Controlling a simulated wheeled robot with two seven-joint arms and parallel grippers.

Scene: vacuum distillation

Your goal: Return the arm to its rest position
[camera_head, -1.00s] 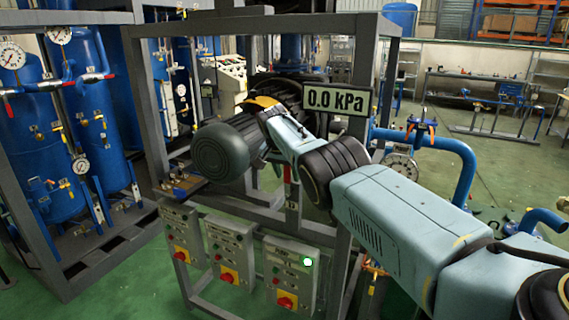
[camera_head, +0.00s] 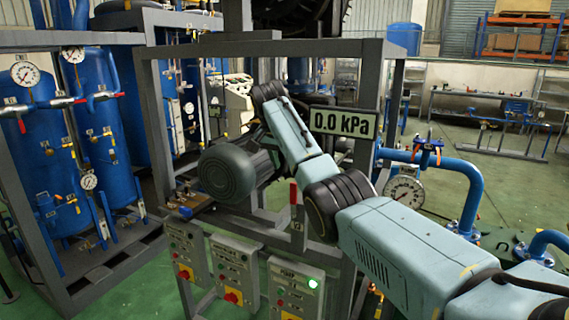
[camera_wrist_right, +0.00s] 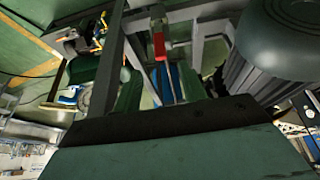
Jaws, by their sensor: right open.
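My right arm (camera_head: 299,138) comes in from the right in the head view and bends upward in front of the grey frame. In the right wrist view my right gripper (camera_wrist_right: 156,88) shows two dark green fingers spread apart with nothing held. A red handle (camera_wrist_right: 158,46) shows beyond them, apart from the fingers. My left gripper is not in view.
The grey frame (camera_head: 381,52) carries a 0.0 kPa display (camera_head: 343,122) close to my arm. A dark motor (camera_head: 228,173) and control boxes (camera_head: 235,268) are below. Blue tanks (camera_head: 107,130) stand left; a gauge (camera_head: 404,192) and blue pipe (camera_head: 470,195) stand right.

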